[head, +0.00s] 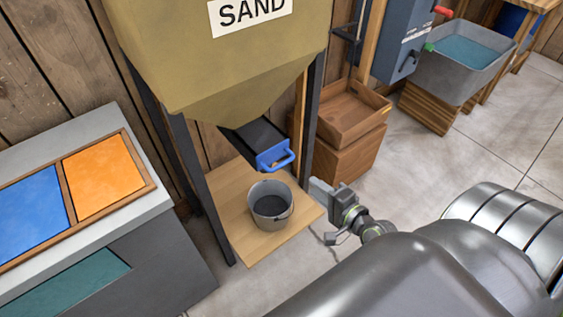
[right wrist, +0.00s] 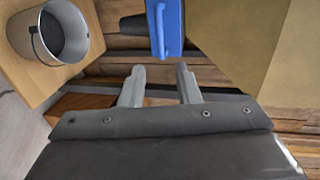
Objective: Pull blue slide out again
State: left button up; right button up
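The blue slide (head: 273,158) is a blue front plate with a handle on a dark chute under the sand hopper (head: 220,60). It also shows at the top of the right wrist view (right wrist: 165,28). My right gripper (head: 325,210) is to the right of and below the slide, apart from it. In the right wrist view its two fingers (right wrist: 160,85) are spread with nothing between them, and the blue handle lies beyond them. My left gripper is not in view.
A grey bucket (head: 270,204) stands on a wooden board (head: 245,240) below the chute. Dark hopper legs (head: 311,120) flank the chute. A wooden box (head: 345,115) stands to the right, and a counter with blue and orange panels (head: 100,175) to the left.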

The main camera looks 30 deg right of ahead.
aim_at(284, 162)
jog(key=x, duration=1.5)
jog(key=shift+d+f, duration=0.1)
jog(key=shift+c, duration=0.2)
grip_shut()
